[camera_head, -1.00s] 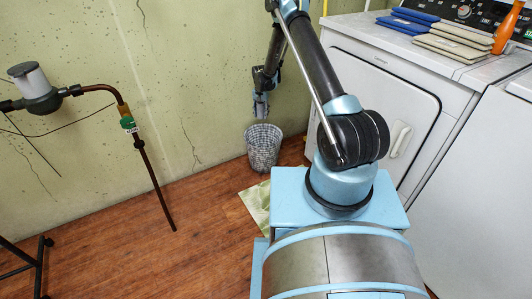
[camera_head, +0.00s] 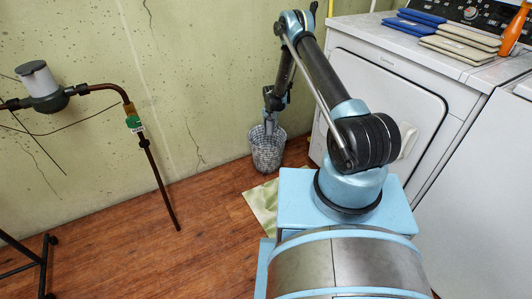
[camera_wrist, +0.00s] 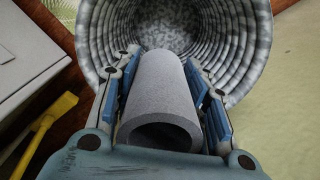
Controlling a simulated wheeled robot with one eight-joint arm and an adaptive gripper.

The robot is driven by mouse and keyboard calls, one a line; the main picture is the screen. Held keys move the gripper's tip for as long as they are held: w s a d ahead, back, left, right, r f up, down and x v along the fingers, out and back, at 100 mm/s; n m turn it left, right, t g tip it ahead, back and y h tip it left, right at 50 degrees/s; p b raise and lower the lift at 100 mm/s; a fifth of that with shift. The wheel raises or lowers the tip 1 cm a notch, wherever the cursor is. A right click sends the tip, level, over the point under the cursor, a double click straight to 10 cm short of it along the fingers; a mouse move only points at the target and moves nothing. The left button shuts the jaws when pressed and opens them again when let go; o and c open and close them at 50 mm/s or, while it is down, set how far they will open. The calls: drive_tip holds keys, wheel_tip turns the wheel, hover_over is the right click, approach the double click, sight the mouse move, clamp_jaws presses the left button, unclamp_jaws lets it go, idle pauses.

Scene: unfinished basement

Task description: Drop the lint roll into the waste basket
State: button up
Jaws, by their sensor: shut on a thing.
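The lint roll is a grey hollow cylinder (camera_wrist: 160,88), seen in the wrist view between the two blue-padded fingers. My gripper (camera_wrist: 163,75) is shut on it, one finger along each side. The waste basket (camera_wrist: 245,40) is a ribbed, mottled grey bin whose round open mouth lies just beyond the roll, with its inside in view. In the head view the basket (camera_head: 267,155) stands on the floor by the wall, and my gripper (camera_head: 270,126) is at its mouth. The roll is hard to make out in the head view.
A washer and dryer (camera_head: 385,95) stand right of the basket, with folded cloths (camera_head: 455,42) and an orange bottle (camera_head: 515,30) on top. A pale green mat (camera_head: 262,203) lies before the basket. A pipe with a valve (camera_head: 45,95) is on the left wall.

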drive_tip(key=shift+f, duration=0.25)
drive_tip(key=o, duration=1.1)
drive_tip(key=shift+o, duration=0.2)
drive_tip(key=shift+r, duration=0.1)
wheel_tip(320, 180, up, 12)
